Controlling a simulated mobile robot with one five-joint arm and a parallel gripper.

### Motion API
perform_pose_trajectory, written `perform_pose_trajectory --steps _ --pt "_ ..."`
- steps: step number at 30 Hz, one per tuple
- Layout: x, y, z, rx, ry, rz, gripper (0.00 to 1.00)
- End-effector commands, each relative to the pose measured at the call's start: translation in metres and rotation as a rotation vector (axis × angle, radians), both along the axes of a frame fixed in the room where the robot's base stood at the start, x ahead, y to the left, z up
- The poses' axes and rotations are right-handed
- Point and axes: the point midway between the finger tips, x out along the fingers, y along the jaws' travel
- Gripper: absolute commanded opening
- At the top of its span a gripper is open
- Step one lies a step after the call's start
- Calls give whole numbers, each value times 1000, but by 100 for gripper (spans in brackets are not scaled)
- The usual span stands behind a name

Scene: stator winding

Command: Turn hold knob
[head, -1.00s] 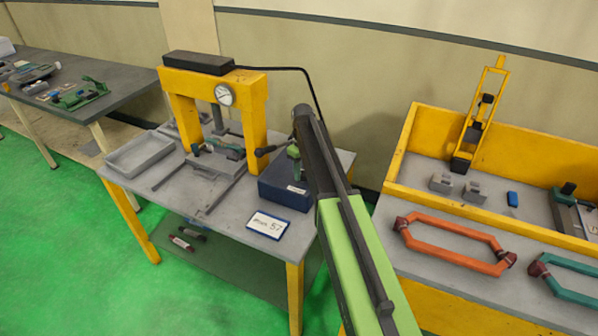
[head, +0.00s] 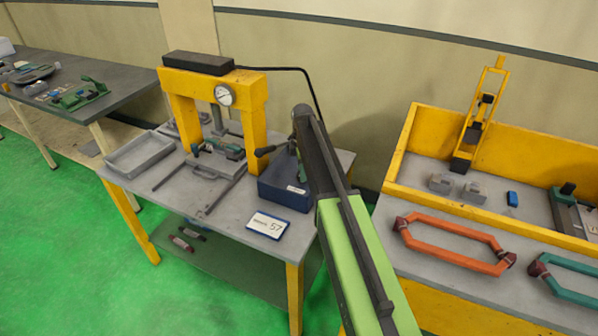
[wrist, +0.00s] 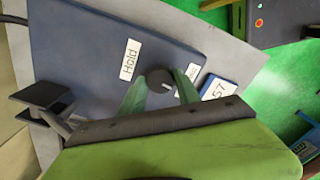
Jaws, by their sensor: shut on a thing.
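The hold knob (wrist: 154,78) is a small dark round knob with a pale mark, on the top of a dark blue box (wrist: 95,50) in the wrist view. A white label reading "Hold" lies just left of it. My gripper (wrist: 160,85) has its two green fingers on either side of the knob and is shut on it. In the head view the blue box (head: 285,200) stands at the right end of the press table, with my arm reaching over it. My arm hides the knob there.
A yellow press (head: 255,115) with a gauge stands behind and left of the box. A dark-ended lever (head: 264,151) sticks out close to my gripper. A card reading 57 (head: 267,224) lies in front. A yellow-walled bench (head: 400,165) is at right.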

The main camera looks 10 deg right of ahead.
Motion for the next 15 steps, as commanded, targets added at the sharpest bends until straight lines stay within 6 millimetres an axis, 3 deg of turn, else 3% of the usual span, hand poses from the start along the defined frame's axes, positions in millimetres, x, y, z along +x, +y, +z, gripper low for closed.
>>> perform_pose_trajectory --steps 15 --pt "2 2 0 3 -6 201 0"
